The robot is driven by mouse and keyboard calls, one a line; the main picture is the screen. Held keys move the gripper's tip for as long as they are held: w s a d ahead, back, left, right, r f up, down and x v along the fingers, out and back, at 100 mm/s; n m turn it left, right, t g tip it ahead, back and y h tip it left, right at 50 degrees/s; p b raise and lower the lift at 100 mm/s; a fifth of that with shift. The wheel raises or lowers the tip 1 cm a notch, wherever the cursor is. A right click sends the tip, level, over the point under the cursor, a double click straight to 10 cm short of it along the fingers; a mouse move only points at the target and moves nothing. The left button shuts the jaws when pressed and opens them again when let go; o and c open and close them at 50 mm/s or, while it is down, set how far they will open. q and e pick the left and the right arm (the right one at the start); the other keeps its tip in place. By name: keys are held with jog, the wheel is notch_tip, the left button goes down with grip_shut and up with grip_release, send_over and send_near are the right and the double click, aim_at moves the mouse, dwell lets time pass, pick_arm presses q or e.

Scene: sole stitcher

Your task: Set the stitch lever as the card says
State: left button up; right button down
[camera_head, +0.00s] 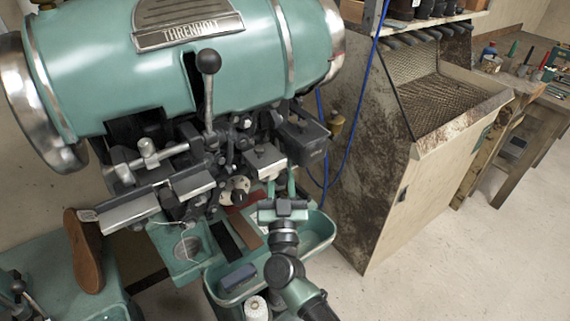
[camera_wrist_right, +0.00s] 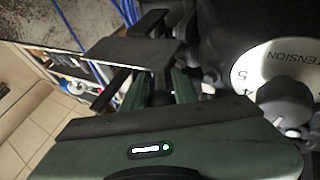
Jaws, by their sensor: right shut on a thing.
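The green stitcher (camera_head: 100,60) fills the upper left of the head view. A lever with a black ball knob (camera_head: 208,62) stands upright at its front, clear of my grippers. My right gripper (camera_head: 280,184) reaches up below the stitching head. In the right wrist view its green fingers (camera_wrist_right: 165,92) are shut on a dark rounded knob (camera_wrist_right: 160,98). What the knob belongs to is hidden. A white tension dial (camera_wrist_right: 275,72) with numbers shows beside the fingers. My left gripper is out of view.
A green tray (camera_head: 318,236) lies under the stitching head, with a dark blue block (camera_head: 238,277) and a white thread spool (camera_head: 257,308) near it. A stained wooden cabinet (camera_head: 375,150) stands to the right. A blue cable (camera_head: 355,130) hangs between. The floor at lower right is clear.

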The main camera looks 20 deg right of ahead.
jog(key=shift+a, duration=0.15)
jog(key=c, duration=1.3)
grip_release()
jog(key=shift+o, duration=0.6)
jog(key=shift+a, duration=0.25)
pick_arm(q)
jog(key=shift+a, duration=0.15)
pick_arm(e)
jog(key=shift+d, duration=0.1)
